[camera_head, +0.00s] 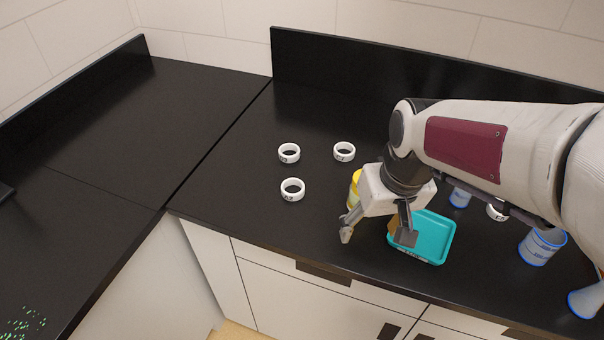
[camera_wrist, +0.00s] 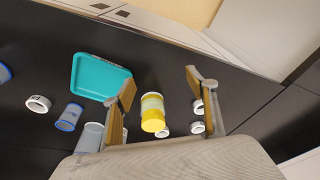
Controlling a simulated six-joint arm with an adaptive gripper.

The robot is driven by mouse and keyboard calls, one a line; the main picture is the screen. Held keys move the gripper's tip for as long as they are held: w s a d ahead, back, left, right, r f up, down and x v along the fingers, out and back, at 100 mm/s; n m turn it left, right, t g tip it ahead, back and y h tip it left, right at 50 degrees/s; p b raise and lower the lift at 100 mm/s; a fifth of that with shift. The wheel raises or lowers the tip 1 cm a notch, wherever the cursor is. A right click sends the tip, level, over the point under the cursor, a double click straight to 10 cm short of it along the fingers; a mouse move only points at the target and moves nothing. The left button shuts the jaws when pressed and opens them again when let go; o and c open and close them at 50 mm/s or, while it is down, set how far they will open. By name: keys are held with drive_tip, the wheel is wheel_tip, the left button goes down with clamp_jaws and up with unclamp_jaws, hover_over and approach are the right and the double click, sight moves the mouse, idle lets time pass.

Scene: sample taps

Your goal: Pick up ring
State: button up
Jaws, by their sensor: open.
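Three white rings lie flat on the black counter in the head view: one at upper left (camera_head: 289,153), one at upper right (camera_head: 344,151) and one lower (camera_head: 293,189). Another white ring (camera_head: 496,212) lies right of the teal tray, partly behind my arm; a ring on the left also shows in the wrist view (camera_wrist: 38,104). My gripper (camera_head: 376,236) is open and empty, above the counter by the tray's left side.
A yellow-topped cylinder (camera_wrist: 152,113) stands below my gripper, mostly hidden in the head view. The teal tray (camera_head: 437,239) sits near the front edge. Blue-and-grey cups (camera_head: 540,246) stand at right. The left counter is mostly clear.

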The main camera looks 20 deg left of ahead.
sight(291, 190)
drive_tip(key=w+a+f+n, duration=0.1)
drive_tip(key=w+a+f, duration=0.1)
drive_tip(key=a, duration=0.2)
drive_tip(key=w+a+f+n, duration=0.1)
drive_tip(key=w+a, duration=0.1)
drive_tip(key=a, duration=0.3)
drive_tip(key=w+a+f+n+y, duration=0.1)
drive_tip(key=w+a+f, duration=0.1)
drive_tip(key=a, duration=0.3)
drive_tip(key=shift+w+a+f, duration=0.15)
drive_tip(key=shift+w+f, duration=0.15)
drive_tip(key=shift+w, duration=0.25)
drive_tip(key=w+a+r+n+t+y, duration=0.1)
drive_tip(key=w+a+r, duration=0.1)
drive_tip(key=w+a, duration=0.1)
drive_tip(key=shift+w+a+r+n, duration=0.3)
drive_tip(key=shift+w+a+r, duration=0.1)
drive_tip(key=shift+w, duration=0.2)
drive_tip(key=shift+f, duration=0.15)
drive_tip(key=shift+x, duration=1.2)
drive_tip(key=shift+w+a+f, duration=0.1)
drive_tip(key=shift+f, duration=0.05)
drive_tip(key=shift+x, duration=2.4)
drive_tip(key=shift+w, duration=0.1)
drive_tip(key=c, duration=0.9)
